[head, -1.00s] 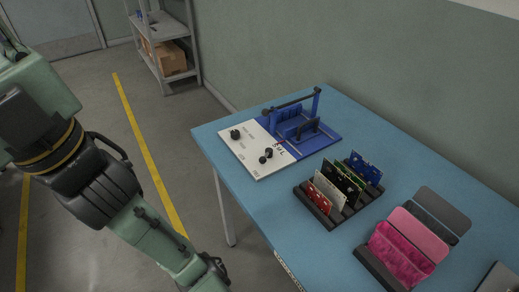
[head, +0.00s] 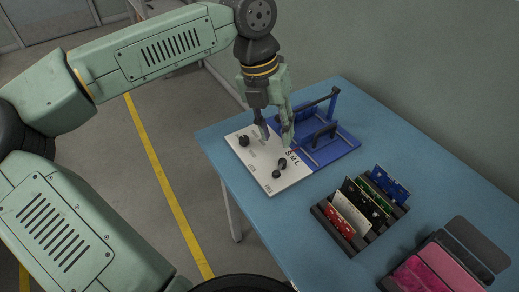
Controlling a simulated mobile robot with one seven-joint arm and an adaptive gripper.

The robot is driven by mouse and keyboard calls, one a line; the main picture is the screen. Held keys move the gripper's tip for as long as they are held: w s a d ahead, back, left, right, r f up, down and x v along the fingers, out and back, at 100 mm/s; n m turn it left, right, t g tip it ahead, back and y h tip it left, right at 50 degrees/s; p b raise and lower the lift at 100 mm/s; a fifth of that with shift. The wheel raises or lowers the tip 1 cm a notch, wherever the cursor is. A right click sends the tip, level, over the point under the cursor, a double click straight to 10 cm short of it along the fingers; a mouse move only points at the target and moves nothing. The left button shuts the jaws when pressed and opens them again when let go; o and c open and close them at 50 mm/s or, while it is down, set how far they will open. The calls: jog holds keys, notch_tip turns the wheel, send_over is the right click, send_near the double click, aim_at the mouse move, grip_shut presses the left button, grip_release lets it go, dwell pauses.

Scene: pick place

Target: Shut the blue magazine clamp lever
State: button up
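The blue magazine clamp (head: 340,145) lies at the far end of the table, with a blue base joined to a white panel. Its dark lever bar (head: 313,103) is held raised above the base, beside a blue upright post (head: 333,104). The bar's left end is hidden behind my gripper. A lower dark handle-like part (head: 325,131) stands on the base. My gripper (head: 276,140) points down over the white panel, left of the clamp. Its fingers are apart, with nothing seen between them. Whether a fingertip touches the panel or clamp I cannot tell.
The white panel (head: 283,181) carries several black knobs and the letters S, M, L. A dark rack (head: 357,242) of circuit boards and a holder with pink and grey pieces (head: 432,272) stand nearer on the blue table (head: 415,185). A wall borders the table behind.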

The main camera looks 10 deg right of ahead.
aim_at(278, 170)
jog(key=x, duration=0.3)
jog(key=a+p+x, duration=0.1)
jog(key=x, duration=0.3)
jog(key=p+x, duration=0.1)
jog(key=x, duration=0.3)
jog(key=shift+w+a+f, duration=0.1)
jog(key=shift+a+f, duration=0.1)
jog(key=shift+a, duration=0.1)
jog(key=shift+c, duration=0.3)
grip_shut()
